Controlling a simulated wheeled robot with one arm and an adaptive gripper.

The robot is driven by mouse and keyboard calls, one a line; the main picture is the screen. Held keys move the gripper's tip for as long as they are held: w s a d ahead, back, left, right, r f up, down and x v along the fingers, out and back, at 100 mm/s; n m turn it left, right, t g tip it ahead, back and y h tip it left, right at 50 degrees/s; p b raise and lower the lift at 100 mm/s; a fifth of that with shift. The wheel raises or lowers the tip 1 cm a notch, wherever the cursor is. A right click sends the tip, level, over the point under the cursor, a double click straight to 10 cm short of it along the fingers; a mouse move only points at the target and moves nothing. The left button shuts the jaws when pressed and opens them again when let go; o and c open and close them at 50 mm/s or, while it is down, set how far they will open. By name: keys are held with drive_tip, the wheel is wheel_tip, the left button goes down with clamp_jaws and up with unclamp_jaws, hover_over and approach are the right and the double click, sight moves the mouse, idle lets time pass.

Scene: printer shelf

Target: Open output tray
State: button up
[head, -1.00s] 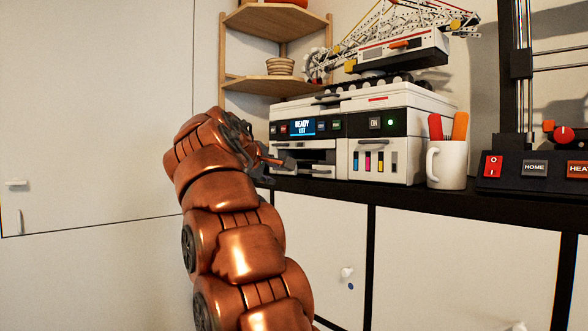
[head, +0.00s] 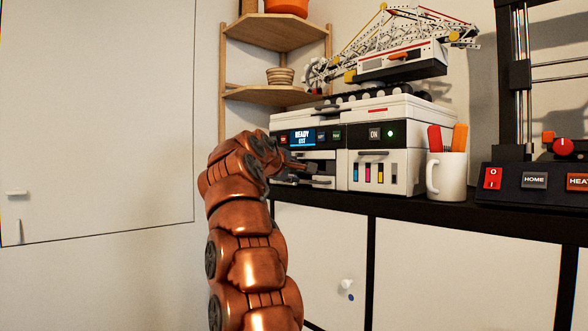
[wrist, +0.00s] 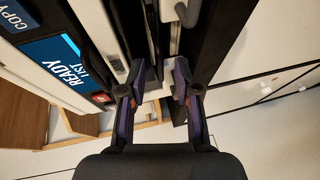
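The white and black printer (head: 400,150) stands on the black shelf top, with its lit display reading READY. On its lower left front, a dark slot and a pale tray front with a grey handle (head: 318,182) show, partly hidden by my gripper. In the wrist view the tray front (wrist: 166,35) is a pale strip beside dark gaps, and a grey curved handle (wrist: 187,14) is at the top. My gripper (wrist: 160,70) is open, its two fingers apart at the tray area. I cannot tell whether they touch it. My gripper (head: 297,166) also shows at the printer's left front.
A white mug (head: 447,178) with red and orange handles stands right of the printer. A control box (head: 535,181) is farther right. A model crane (head: 400,60) sits on top. Wooden corner shelves (head: 275,95) are behind left. White cabinet doors are below.

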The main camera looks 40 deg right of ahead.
drive_tip(key=shift+w+d+f, duration=0.15)
drive_tip(key=shift+w+d, duration=0.1)
drive_tip(key=shift+d, duration=0.15)
clamp_jaws()
idle(0.4)
